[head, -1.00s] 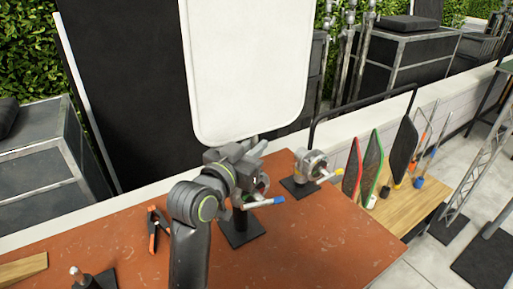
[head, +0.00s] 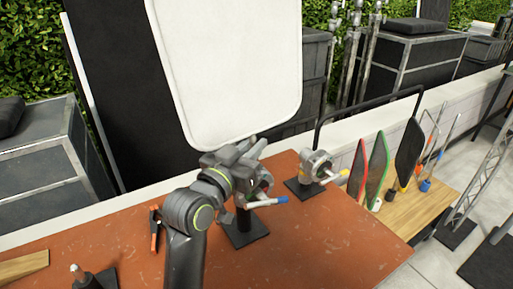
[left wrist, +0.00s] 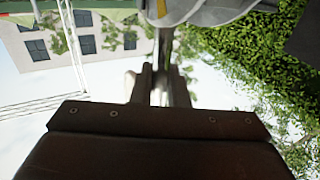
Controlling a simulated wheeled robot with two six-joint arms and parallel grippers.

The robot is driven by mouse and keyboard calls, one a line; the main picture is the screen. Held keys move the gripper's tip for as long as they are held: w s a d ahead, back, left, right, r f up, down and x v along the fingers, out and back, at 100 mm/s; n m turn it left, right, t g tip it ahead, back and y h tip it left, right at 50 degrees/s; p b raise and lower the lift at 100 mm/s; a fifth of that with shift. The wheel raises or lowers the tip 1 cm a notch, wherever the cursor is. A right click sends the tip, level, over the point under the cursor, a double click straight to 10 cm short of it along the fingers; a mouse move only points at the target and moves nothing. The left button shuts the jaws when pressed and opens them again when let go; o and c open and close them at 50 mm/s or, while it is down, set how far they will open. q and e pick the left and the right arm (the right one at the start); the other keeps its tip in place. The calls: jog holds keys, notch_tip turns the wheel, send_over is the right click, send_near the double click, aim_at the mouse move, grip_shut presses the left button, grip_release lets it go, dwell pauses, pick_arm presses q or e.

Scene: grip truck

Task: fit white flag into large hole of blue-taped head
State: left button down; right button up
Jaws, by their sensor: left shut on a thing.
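The large white flag (head: 235,65) stands tilted above the far edge of the table. My left gripper (head: 248,150) is shut on its rod, below the panel's lower edge. In the left wrist view, the rod (left wrist: 165,45) runs up from between my gripper fingers (left wrist: 160,88), and part of the pale panel (left wrist: 205,8) shows at the top. The blue-taped head (head: 258,188) stands on a dark base plate, just below and right of my gripper, its blue-tipped handle pointing right. My gripper partly covers it, and its large hole cannot be made out clearly. My right gripper is not in view.
A yellow-taped head (head: 318,166) stands on the table (head: 325,235) to the right. Orange-black pliers (head: 155,228) and a wooden wedge (head: 25,266) lie left. Red, green and black flags stand on the wooden bench (head: 425,200). The table's front right is clear.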

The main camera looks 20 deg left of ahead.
pick_arm(q)
jog(key=c, duration=1.3)
grip_release()
jog(key=shift+s+a, duration=0.15)
jog(key=shift+a, duration=0.05)
jog(key=shift+c, duration=0.2)
jog(key=p+v, duration=1)
jog(key=v, duration=0.7)
jog(key=shift+s, duration=0.25)
